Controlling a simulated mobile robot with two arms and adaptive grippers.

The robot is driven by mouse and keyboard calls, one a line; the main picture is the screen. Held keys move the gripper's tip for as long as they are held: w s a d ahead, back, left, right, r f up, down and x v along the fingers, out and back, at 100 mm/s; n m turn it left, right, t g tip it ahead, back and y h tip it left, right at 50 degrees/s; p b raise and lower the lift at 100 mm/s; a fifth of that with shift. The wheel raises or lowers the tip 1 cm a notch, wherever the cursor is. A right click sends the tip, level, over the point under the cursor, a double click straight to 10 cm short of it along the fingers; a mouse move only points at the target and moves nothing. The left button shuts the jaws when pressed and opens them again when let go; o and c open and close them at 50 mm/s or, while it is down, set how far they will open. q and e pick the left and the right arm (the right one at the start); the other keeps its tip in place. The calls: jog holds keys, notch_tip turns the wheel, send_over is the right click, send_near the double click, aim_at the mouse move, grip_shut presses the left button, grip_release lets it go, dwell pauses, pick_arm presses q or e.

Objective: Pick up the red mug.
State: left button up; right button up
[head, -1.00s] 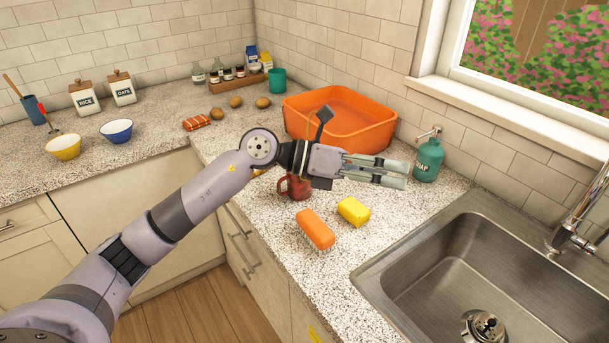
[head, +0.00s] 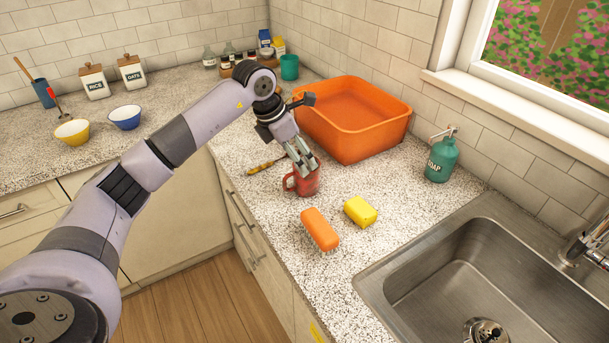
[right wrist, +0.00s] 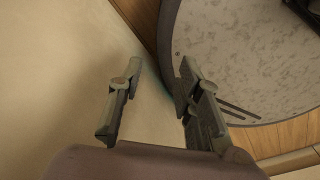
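The red mug (head: 308,184) stands upright on the speckled counter in the head view, its handle toward the left. My left gripper (head: 308,172) comes down over it from above, fingers pointing down at the mug's mouth. The fingers look a little apart with nothing seen between them. They overlap the mug's rim and hide part of it; I cannot tell whether they touch it or reach inside. My right gripper (right wrist: 158,72) is open and empty in the right wrist view, away from the counter objects.
An orange basin (head: 355,135) stands just behind the mug. An orange brush (head: 320,229) and a yellow sponge (head: 360,211) lie in front. A yellow-and-dark thin item (head: 266,166) lies left. A soap bottle (head: 441,158) and the sink (head: 455,265) are at right.

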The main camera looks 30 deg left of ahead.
aim_at(301, 179)
pick_arm(q)
jog(key=x, duration=0.3)
jog(key=shift+f, duration=0.1)
jog(key=shift+w+d+f+p, duration=0.25)
jog(key=shift+f+p, duration=0.2)
jog(key=shift+p, duration=0.25)
jog(key=x, duration=0.1)
jog(key=p+x, duration=0.1)
jog(key=x, duration=0.1)
jog(key=shift+w+d+f, duration=0.2)
jog(key=shift+w, duration=0.15)
jog(key=shift+w+f, duration=0.1)
jog(key=shift+f, duration=0.25)
jog(key=shift+c, duration=0.3)
jog(key=shift+r, duration=0.1)
jog(key=c, duration=1.4)
